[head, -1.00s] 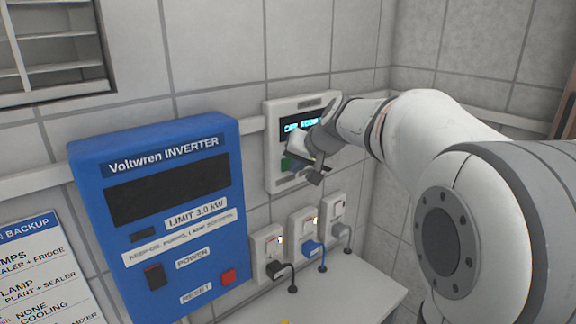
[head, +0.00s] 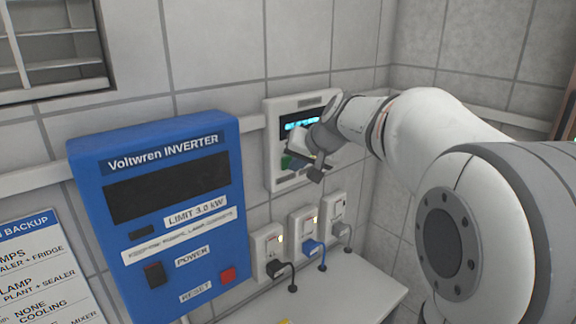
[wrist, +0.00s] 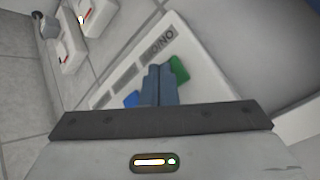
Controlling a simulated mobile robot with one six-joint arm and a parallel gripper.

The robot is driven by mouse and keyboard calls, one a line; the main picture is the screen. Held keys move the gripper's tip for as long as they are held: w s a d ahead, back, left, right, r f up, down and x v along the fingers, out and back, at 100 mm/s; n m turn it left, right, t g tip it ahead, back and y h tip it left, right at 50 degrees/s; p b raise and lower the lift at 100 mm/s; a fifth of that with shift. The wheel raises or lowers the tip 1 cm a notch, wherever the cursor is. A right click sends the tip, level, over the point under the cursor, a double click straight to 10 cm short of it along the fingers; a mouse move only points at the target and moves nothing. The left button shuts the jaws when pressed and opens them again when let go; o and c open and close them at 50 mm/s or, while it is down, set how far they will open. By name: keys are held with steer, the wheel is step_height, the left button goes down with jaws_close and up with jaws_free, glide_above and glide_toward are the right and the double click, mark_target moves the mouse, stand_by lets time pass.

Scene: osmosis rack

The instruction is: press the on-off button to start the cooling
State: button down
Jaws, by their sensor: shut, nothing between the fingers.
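A pale control panel (head: 276,114) with a lit display (head: 300,124) is mounted on the tiled wall. The display text is partly covered by my wrist. A green button (head: 287,162) shows low on the panel; it also shows in the wrist view (wrist: 180,69), beside a label (wrist: 162,40) that seems to read ON/O. A blue button (wrist: 132,99) lies on the other side of my fingers. My gripper (wrist: 160,72) is shut and empty, its fingertips over the panel between the two buttons, close to the green one. I cannot tell whether they touch the panel.
A blue Voltwren inverter (head: 220,165) with a power switch (head: 155,275) and red reset button (head: 228,275) hangs to the left. Several sockets with plugs (head: 313,247) sit below the panel, above a white ledge (head: 350,295). A notice (head: 30,265) is at far left.

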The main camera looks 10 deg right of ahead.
steer(key=shift+s+d, duration=0.2)
steer(key=shift+s, duration=0.2)
steer(key=s+d+b, duration=0.1)
steer(key=s+b, duration=0.1)
steer(key=s, duration=0.1)
steer(key=s+d+b, duration=0.1)
steer(key=shift+s+d, duration=0.15)
steer(key=shift+d, duration=0.15)
stand_by(0.6)
steer(key=s+d+b, duration=0.5)
steer(key=s+d, duration=0.1)
steer(key=s, duration=0.4)
steer(key=shift+s, duration=0.15)
